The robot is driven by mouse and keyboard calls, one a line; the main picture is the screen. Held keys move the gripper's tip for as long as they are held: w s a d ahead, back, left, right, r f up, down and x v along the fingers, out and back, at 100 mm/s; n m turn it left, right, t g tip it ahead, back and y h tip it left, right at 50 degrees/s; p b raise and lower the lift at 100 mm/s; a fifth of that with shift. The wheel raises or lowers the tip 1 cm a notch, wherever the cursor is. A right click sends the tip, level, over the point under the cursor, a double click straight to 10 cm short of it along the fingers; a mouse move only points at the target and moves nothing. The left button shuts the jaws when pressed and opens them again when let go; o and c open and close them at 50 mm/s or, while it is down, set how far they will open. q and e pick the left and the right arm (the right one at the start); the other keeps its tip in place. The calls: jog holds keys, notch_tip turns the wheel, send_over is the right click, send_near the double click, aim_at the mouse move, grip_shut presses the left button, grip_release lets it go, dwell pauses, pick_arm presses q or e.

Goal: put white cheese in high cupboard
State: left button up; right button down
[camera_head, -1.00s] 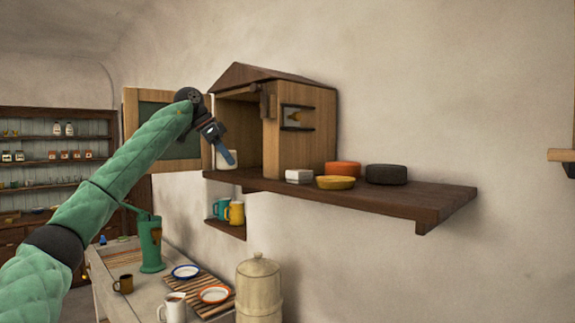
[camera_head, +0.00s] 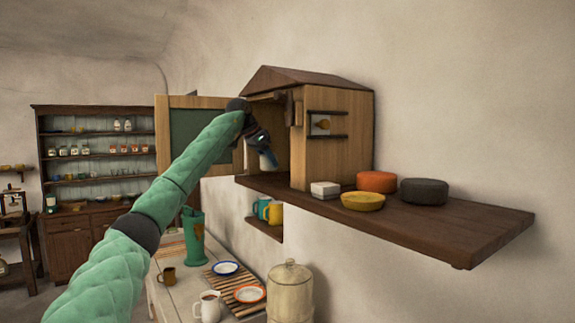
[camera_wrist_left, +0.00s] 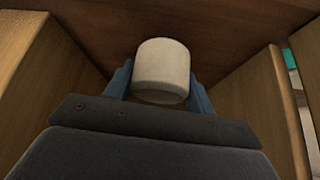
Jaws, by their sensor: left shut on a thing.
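The white cheese (camera_wrist_left: 162,68), a short pale cylinder, is between the blue fingers of my left gripper (camera_wrist_left: 160,82) in the left wrist view. My left gripper is shut on it, inside the high cupboard (camera_head: 333,150). The cupboard is a small wooden house-shaped box with a pitched roof, on a wall shelf. Its door (camera_head: 205,125), with a green panel, stands open to the left. In the head view my left gripper (camera_head: 268,158) reaches into the cupboard's mouth, and the cheese does not show clearly there. My right gripper is not in view.
On the dark shelf (camera_head: 455,225), right of the cupboard, are a white block (camera_head: 325,190), a yellow round (camera_head: 363,201), an orange round (camera_head: 376,181) and a dark round (camera_head: 424,191). Mugs sit on a ledge below. A counter with plates (camera_head: 225,268) lies lower.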

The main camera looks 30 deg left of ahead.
pick_arm(q)
jog(key=p, duration=0.3)
send_over(285, 179)
jog(key=shift+r, duration=0.15)
jog(key=shift+w+d+b, duration=0.1)
jog(key=shift+d+b, duration=0.05)
jog(key=shift+b, duration=0.15)
notch_tip(285, 179, down, 3)
jog(key=shift+r, duration=0.1)
jog(key=shift+f, duration=0.45)
jog(key=shift+f, duration=0.15)
jog(key=o, duration=1.1)
jog(key=shift+c, duration=0.2)
